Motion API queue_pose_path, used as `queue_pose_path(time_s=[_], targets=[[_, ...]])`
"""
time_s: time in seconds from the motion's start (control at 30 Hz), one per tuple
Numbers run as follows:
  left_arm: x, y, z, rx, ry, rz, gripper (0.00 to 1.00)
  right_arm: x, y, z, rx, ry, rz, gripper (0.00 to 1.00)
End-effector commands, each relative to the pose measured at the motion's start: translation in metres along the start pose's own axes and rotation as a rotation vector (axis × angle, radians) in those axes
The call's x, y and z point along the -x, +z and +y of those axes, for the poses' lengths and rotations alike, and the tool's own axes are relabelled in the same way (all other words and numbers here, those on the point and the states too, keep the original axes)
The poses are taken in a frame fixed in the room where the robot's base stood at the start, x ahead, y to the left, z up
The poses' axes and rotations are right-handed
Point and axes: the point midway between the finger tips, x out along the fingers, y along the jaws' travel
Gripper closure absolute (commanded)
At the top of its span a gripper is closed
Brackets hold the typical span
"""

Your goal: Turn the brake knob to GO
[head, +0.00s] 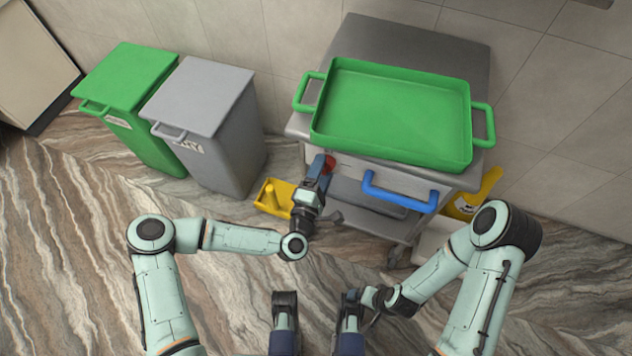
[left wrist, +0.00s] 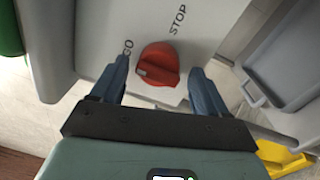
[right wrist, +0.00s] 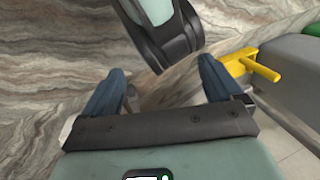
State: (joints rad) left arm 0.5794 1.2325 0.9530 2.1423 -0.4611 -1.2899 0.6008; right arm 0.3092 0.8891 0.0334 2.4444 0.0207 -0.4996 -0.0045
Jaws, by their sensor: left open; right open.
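The red brake knob (left wrist: 158,64) sits on the cart's pale front panel (left wrist: 85,70), with GO to its left and STOP above right.
The cart carries a green tray (head: 468,130) and has a blue handle (head: 399,196) right of the knob. A yellow wedge (head: 268,206) lies on the floor by its left side. A grey bin (head: 205,100) and a green bin (head: 125,75) stand left. The floor in front is open.

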Motion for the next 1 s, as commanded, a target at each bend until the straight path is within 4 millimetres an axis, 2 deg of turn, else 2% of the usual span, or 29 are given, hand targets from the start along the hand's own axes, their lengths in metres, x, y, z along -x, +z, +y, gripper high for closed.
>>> queue_pose_path(time_s=[0.17,0.4,0.6,0.8,1.0], targets=[[0.025,0.000,0.001,0.001,-0.004,-0.001,0.25,0.004,0.005,-0.002,0.001,-0.001,-0.014,0.07],[0.081,0.000,0.000,0.002,-0.006,0.000,0.25,0.009,0.013,-0.004,0.003,-0.002,-0.036,0.07],[0.116,0.000,-0.001,0.002,-0.007,0.001,0.25,0.010,0.016,-0.004,0.004,-0.002,-0.044,0.07],[0.131,-0.001,-0.001,0.002,-0.004,0.002,0.25,0.011,0.016,-0.004,0.004,-0.002,-0.046,0.07],[0.132,-0.001,-0.001,0.001,-0.004,0.001,0.25,0.011,0.017,-0.004,0.004,-0.002,-0.047,0.07]])
